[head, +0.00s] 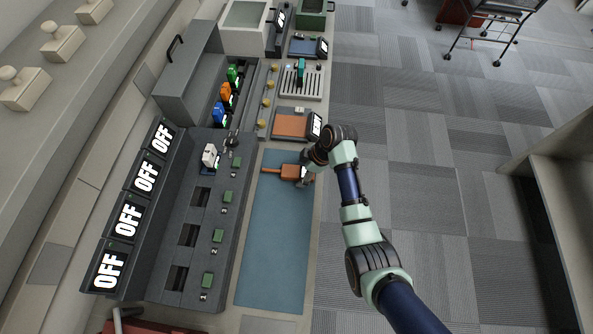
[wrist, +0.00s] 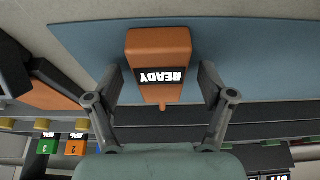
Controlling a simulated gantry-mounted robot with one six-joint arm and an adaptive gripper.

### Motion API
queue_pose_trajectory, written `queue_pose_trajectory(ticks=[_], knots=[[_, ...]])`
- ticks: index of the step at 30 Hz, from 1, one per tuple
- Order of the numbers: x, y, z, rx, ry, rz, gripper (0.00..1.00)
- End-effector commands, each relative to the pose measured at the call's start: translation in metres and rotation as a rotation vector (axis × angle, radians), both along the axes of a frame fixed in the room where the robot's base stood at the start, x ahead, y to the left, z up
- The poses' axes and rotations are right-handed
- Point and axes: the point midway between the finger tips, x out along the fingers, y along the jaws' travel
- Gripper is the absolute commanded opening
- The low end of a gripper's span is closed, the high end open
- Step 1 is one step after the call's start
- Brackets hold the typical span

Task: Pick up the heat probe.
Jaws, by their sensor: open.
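The heat probe (head: 289,171) is an orange block with a thin orange tip pointing left in the head view, lying on the blue mat (head: 272,240). In the wrist view the probe (wrist: 160,42) carries a black label reading READY, upside down. My gripper (head: 303,178) is at the probe's right end in the head view. In the wrist view my gripper (wrist: 160,85) is open, with one finger on each side of the probe's narrower end and visible gaps between. I cannot tell how high the fingertips are above the mat.
An orange pad with a display (head: 292,125) lies behind the mat. A dark console (head: 190,225) with slots, green blocks and OFF signs (head: 126,220) borders the mat on the left. Green, orange and blue modules (head: 226,92) stand in a bay. The near mat is clear.

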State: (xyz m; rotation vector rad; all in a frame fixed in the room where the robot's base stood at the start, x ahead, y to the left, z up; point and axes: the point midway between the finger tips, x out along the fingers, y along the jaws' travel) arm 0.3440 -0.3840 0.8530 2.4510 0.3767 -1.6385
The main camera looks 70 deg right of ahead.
Motion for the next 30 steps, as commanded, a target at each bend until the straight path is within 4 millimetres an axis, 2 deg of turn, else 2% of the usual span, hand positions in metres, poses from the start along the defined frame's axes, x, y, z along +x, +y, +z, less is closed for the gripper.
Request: queue_pose_trajectory(ticks=[2, 14, 23, 26, 30], knots=[[0.0, 0.0, 0.001, 0.0, 0.0, 0.0, 0.81], [0.0, 0.0, 0.001, 0.0, 0.0, 0.0, 0.15], [0.0, 0.0, 0.005, -0.001, -0.001, 0.0, 0.14], [0.0, -0.001, 0.014, -0.001, -0.001, 0.001, 0.14], [0.001, -0.001, 0.044, -0.005, -0.004, 0.0, 0.14]])
